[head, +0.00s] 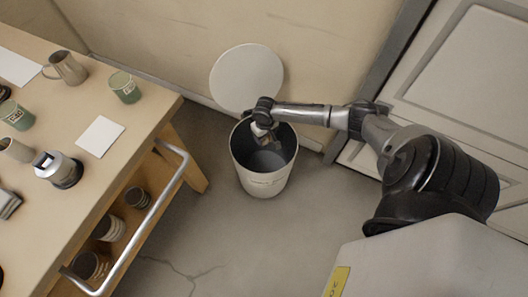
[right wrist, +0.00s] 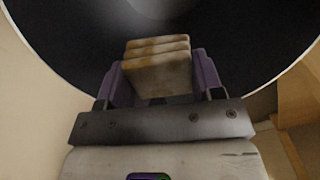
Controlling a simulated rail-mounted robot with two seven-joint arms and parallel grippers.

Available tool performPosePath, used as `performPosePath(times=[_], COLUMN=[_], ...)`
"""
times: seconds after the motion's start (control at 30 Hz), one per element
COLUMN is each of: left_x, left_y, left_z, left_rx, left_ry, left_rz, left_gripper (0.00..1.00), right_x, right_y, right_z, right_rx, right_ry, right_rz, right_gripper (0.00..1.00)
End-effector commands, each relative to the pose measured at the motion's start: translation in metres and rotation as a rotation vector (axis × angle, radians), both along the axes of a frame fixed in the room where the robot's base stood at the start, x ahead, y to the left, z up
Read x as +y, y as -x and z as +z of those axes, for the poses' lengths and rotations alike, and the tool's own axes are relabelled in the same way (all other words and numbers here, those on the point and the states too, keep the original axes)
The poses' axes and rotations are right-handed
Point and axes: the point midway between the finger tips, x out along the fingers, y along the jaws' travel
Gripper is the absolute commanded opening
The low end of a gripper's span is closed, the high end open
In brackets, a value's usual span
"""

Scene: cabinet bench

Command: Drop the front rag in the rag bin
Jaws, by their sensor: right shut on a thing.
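The rag bin (head: 262,184), a pale round bin, stands on the floor right of the bench, with its top open. My right gripper (head: 267,136) is over the bin's mouth, pointing down. It is shut on a folded beige-brown rag (right wrist: 157,74), held between the purple fingers in the right wrist view. My left gripper is not in view.
The bin's round lid (head: 246,76) stands up behind it near the wall. A wooden bench (head: 133,88) at left holds mugs, green tins and a white card (head: 100,137); its metal rail (head: 170,192) faces the bin. A panelled cabinet (head: 475,75) stands at right. The floor in front is clear.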

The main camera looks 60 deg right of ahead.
Motion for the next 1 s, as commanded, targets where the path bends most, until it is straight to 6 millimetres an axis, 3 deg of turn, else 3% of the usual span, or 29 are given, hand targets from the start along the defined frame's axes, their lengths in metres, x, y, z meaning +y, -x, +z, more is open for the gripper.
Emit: performPosePath(times=[0.03,0.07,0.37,0.67,0.77,1.0], left_x=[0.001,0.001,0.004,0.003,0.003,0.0], left_y=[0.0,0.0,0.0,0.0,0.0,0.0], left_z=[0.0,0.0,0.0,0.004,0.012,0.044], left_rx=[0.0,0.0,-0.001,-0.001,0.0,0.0], left_ry=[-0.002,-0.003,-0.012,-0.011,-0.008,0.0], left_rz=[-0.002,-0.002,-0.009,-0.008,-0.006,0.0], left_gripper=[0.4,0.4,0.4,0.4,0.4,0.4], right_x=[0.0,0.0,0.0,0.0,0.0,0.0], right_y=[0.0,0.0,0.0,0.0,0.0,0.0], right_z=[0.0,0.0,0.0,0.005,0.016,0.065], right_rx=[0.0,0.0,0.0,0.0,0.0,-0.002], right_ry=[0.0,0.0,0.0,0.0,0.0,0.001], right_rz=[0.0,0.0,0.0,0.0,0.0,0.002], right_gripper=[0.42,0.62,0.91,0.91,0.91,0.91])
